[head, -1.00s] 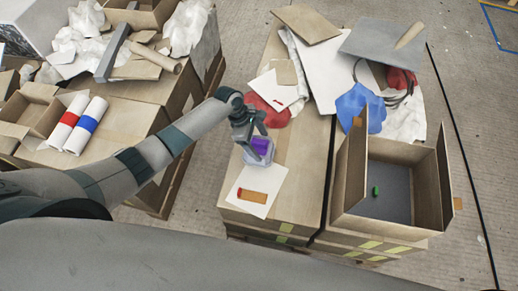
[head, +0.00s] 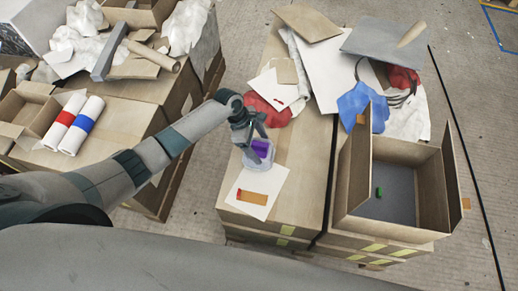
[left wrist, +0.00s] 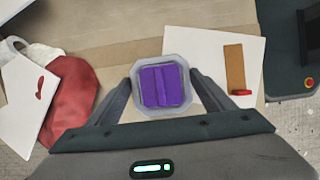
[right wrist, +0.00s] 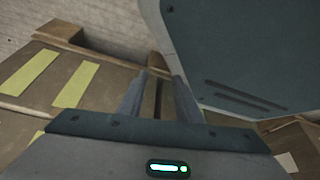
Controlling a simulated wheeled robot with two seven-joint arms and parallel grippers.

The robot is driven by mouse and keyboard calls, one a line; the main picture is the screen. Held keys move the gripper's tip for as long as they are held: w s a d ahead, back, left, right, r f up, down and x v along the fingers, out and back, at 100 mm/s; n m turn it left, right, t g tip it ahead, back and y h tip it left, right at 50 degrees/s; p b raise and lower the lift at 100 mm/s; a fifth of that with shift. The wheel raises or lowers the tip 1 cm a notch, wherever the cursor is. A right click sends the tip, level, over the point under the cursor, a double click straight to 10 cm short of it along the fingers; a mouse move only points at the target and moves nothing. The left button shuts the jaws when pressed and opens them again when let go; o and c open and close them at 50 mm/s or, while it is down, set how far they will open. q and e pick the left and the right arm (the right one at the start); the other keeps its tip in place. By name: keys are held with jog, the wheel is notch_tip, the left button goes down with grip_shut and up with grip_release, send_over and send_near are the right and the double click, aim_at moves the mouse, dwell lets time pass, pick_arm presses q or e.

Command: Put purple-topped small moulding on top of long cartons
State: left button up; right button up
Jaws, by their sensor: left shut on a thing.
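The purple-topped small moulding (head: 261,151) is a pale, whitish block with a purple top. My left gripper (head: 255,138) is shut on it. In the left wrist view the moulding (left wrist: 163,88) sits between the two fingers. The moulding is over the top of the long cartons (head: 312,180), beside a white sheet; I cannot tell whether it touches the surface. My right gripper (right wrist: 158,80) shows only in the right wrist view, its fingers apart, low beside taped cartons.
The white sheet (head: 268,206) bears an orange-brown strip. An open box (head: 445,180) with a green item (head: 379,191) stands at the right. Red cloth (head: 268,108), blue cloth (head: 362,106) and boards lie behind. Two white rolls (head: 82,125) lie on cartons at the left.

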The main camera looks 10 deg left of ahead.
pick_arm(q)
jog(key=shift+f+b, duration=0.65)
jog(key=shift+b, duration=0.05)
pick_arm(e)
jog(key=w+a+r+t, duration=0.1)
jog(key=w+a+r, duration=0.1)
jog(key=w, duration=0.4)
jog(key=shift+a+t+y, duration=0.3)
jog(key=shift+a+t, duration=0.05)
jog(key=shift+t, duration=0.05)
pick_arm(q)
jog(key=o, duration=1.6)
jog(key=shift+f, duration=0.1)
jog(key=shift+c, duration=0.2)
pick_arm(e)
jog(key=shift+d+f, duration=0.1)
